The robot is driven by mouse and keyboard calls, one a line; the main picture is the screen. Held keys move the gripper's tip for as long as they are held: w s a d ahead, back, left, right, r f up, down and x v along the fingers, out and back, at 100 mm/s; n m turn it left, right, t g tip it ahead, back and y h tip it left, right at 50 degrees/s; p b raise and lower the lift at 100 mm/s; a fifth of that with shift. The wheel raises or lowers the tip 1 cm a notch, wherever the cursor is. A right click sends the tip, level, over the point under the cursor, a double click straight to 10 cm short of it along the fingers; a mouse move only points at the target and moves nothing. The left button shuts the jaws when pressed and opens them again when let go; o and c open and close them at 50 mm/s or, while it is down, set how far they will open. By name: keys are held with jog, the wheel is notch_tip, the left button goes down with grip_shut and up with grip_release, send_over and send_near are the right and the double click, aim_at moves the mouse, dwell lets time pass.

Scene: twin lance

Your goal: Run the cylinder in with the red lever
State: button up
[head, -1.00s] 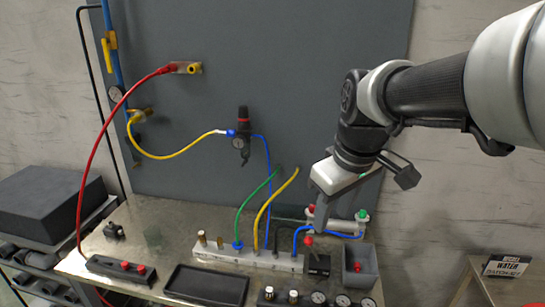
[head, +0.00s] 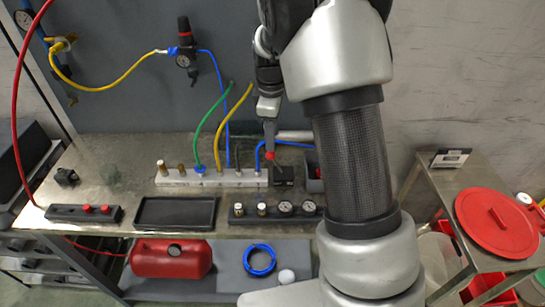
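The red lever (head: 269,156) has a red knob and rises from a small black valve block (head: 283,176) at the right end of the pale manifold (head: 215,178). My gripper (head: 270,142) points down just above the red knob, seen edge-on. I cannot tell whether it touches the knob or whether its fingers are open. The cylinder (head: 296,135) shows only as a short silver length behind the lever. My arm hides its right part, so its rod is not visible.
Green, yellow and blue hoses rise from the manifold. A black tray (head: 175,212), a black box with red buttons (head: 85,213) and a gauge row (head: 275,210) stand along the table front. A side table at right holds a red lid (head: 497,222).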

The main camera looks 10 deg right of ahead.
aim_at(273, 156)
jog(key=f, duration=1)
jog(key=shift+w+d+f, duration=0.2)
jog(key=shift+w+f, duration=0.05)
jog(key=shift+w, duration=0.15)
grip_shut()
